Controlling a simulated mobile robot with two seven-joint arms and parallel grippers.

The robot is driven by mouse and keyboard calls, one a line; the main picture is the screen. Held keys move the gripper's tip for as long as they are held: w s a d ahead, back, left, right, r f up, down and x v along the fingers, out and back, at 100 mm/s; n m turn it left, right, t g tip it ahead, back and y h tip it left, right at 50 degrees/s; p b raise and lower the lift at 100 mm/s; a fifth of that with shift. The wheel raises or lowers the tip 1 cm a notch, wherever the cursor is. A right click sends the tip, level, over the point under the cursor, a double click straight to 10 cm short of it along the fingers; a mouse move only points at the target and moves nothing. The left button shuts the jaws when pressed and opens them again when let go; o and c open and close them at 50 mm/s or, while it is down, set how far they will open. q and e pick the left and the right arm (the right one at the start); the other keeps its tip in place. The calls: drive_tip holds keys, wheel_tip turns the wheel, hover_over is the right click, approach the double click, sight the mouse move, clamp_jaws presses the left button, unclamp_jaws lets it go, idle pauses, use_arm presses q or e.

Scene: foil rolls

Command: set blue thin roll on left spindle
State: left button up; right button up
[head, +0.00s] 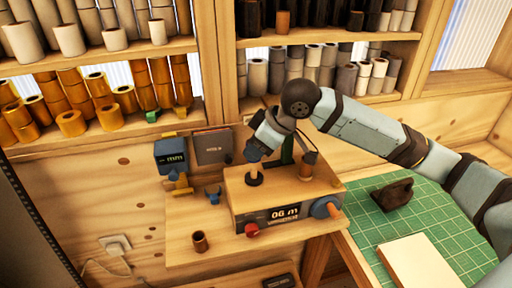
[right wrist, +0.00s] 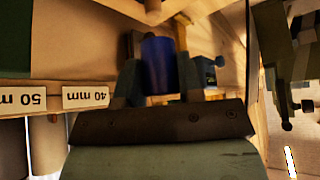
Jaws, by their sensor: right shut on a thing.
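My right gripper (head: 257,148) is shut on the blue thin roll (right wrist: 158,66), which shows between its fingers in the right wrist view. The gripper is just above the left spindle (head: 254,178), a post with a dark round base on the wooden winding box (head: 280,188). Whether the roll touches the post I cannot tell. The right spindle (head: 308,173) carries a brown piece. My left gripper is not in view.
The box front has a display (head: 285,213), a red knob (head: 252,230) and a blue disc (head: 325,207). A brown roll (head: 200,242) stands on the bench at front left. A blue "mm" gauge (head: 171,155) stands behind. A green mat (head: 440,215) lies right.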

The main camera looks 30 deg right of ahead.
sight(253, 168)
drive_tip(key=shift+f+b, duration=0.95)
drive_tip(key=shift+b, duration=0.3)
drive_tip(key=shift+f, duration=1.85)
drive_tip(key=o, duration=1)
drive_tip(key=v, duration=1.4)
drive_tip(key=shift+w+a, duration=0.1)
